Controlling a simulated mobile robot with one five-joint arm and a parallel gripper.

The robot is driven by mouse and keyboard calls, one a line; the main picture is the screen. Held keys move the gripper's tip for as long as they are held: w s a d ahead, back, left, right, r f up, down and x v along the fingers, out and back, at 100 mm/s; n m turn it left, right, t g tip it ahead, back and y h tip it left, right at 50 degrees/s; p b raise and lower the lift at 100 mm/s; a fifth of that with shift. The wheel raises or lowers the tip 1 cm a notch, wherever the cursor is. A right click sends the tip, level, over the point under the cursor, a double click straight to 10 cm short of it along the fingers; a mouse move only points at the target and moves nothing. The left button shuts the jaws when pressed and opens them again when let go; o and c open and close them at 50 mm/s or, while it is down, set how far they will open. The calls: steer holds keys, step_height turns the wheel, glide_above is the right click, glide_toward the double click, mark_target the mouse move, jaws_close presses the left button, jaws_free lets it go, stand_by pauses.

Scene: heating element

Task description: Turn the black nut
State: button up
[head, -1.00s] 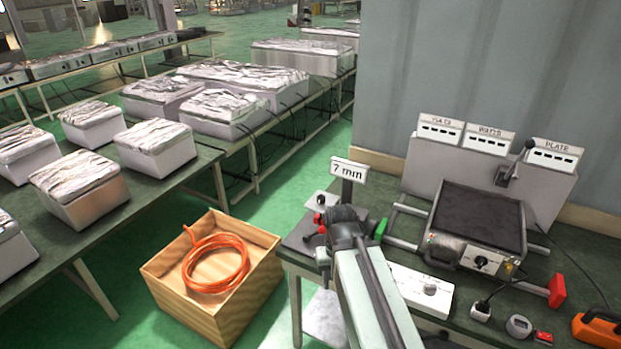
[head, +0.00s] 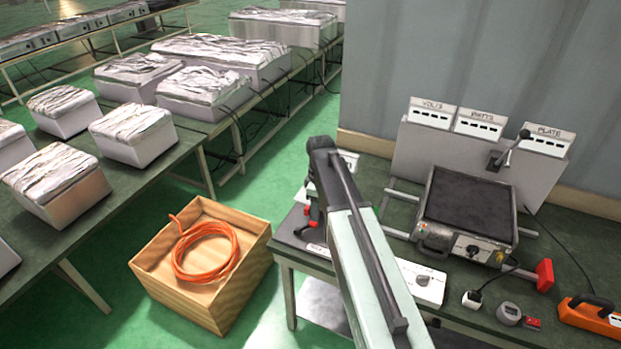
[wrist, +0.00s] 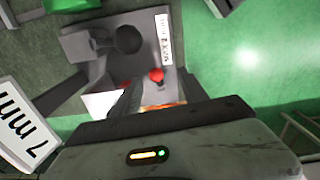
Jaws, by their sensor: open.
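In the wrist view, a dark round part (wrist: 127,39), which looks like the black nut, sits on a grey fixture plate (wrist: 105,22). A small red knob (wrist: 156,75) shows near a finger. My gripper (wrist: 150,88) is open, its jaws reaching in from the lower edge. The dark part lies beyond the jaws and apart from them in the picture; I cannot tell the depth between them. In the head view my arm covers most of the fixture, so the nut and my fingertips cannot be made out there.
A 7 mm sign (wrist: 20,125) stands close at the left in the wrist view. A wooden crate (head: 195,295) with orange cable stands on the floor left of the bench.

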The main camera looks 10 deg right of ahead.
steer(key=w+r+n+p, duration=0.1)
steer(key=w+n, duration=0.2)
steer(key=w, duration=0.1)
steer(key=w+r+n+p, duration=0.1)
steer(key=w+r+n, duration=0.1)
steer(key=w+n, duration=0.2)
steer(key=w+r+n+p, duration=0.1)
steer(key=w+r+n, duration=0.1)
steer(key=w, duration=0.3)
steer(key=shift+w+d+r+n+p, duration=0.15)
steer(key=shift+n+p, duration=0.15)
steer(key=shift+n, duration=0.4)
steer(key=shift+w+n, duration=0.2)
steer(key=shift+n, duration=0.2)
step_height(320, 180, down, 8)
steer(key=b, duration=0.8)
steer(key=shift+s, duration=0.1)
jaws_close()
